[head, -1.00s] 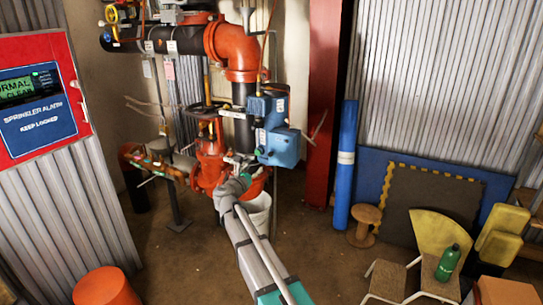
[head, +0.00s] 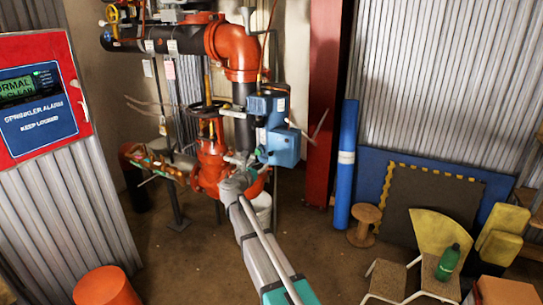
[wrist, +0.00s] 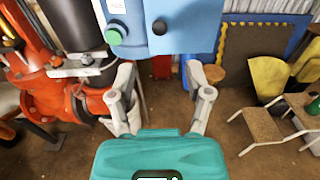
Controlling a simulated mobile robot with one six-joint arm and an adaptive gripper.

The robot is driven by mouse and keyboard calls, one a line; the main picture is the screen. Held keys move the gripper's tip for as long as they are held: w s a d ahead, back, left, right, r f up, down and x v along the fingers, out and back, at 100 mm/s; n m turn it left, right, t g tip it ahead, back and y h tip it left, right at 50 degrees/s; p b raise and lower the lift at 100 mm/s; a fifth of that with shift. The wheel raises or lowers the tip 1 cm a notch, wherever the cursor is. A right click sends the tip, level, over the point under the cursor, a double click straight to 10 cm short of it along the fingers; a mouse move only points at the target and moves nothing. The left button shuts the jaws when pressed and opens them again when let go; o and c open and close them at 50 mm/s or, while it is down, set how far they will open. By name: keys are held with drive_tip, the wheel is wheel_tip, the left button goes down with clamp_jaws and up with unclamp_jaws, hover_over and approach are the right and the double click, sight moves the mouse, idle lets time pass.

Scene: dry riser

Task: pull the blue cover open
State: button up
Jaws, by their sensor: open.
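The blue cover (head: 283,147) is the front of a blue box fixed to the dark riser pipe in the head view. It looks closed. I cannot tell whether a finger touches the box. In the head view my gripper (head: 243,160) is beside the box's lower left, partly hidden by my arm.
Orange valve and pipework (head: 211,165) stand close left of the gripper. A white bucket (head: 264,207) is below, partly behind my arm. A green button (wrist: 114,37) is left of the knob. A red column (head: 322,100) and blue roll (head: 346,160) stand to the right.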

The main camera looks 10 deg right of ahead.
sight(270, 155)
drive_tip(key=x, duration=1)
drive_tip(key=shift+c, duration=0.2)
clamp_jaws()
drive_tip(key=shift+d, duration=0.15)
